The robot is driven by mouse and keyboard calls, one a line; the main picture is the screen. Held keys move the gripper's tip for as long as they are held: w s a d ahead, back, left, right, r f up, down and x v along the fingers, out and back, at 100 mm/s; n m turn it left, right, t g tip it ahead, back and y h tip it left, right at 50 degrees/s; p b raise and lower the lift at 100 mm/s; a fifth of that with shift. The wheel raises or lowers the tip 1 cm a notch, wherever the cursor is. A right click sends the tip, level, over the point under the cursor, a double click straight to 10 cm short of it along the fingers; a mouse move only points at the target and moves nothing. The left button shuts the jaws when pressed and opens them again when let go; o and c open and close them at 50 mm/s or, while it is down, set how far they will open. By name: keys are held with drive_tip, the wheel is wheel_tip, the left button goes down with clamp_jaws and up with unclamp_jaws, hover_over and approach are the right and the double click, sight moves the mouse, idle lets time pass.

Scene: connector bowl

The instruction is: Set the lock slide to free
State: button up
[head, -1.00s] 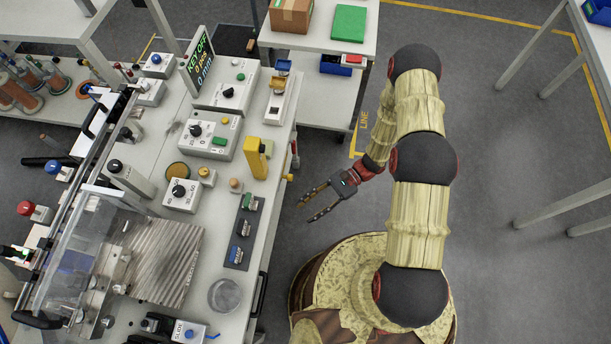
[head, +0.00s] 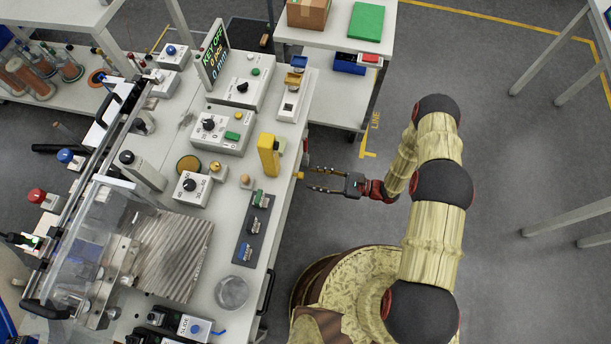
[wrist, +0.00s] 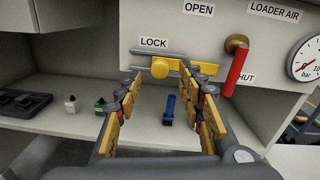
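The lock slide (wrist: 160,68) shows in the wrist view as a yellow bar with a round knob, on a grey rail on the front panel. Its knob stands under the LOCK label (wrist: 154,43), towards the rail's left part. No FREE label can be read. My gripper (wrist: 161,78) is open and empty, with its yellow-padded fingertips below and either side of the knob, apparently short of it. In the head view my gripper (head: 312,180) points left at the bench's front side, where a small yellow knob (head: 299,175) sticks out just off the fingertips.
A red valve handle (wrist: 237,72) hangs just right of the slide, between OPEN and SHUT labels, close to my right finger. A pressure gauge (wrist: 306,60) is farther right. Below the panel, a shelf (wrist: 60,125) holds small connectors and a blue piece (wrist: 168,110).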

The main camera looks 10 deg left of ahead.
drive_tip(key=shift+w+a, duration=0.1)
drive_tip(key=shift+a, duration=2)
clamp_jaws()
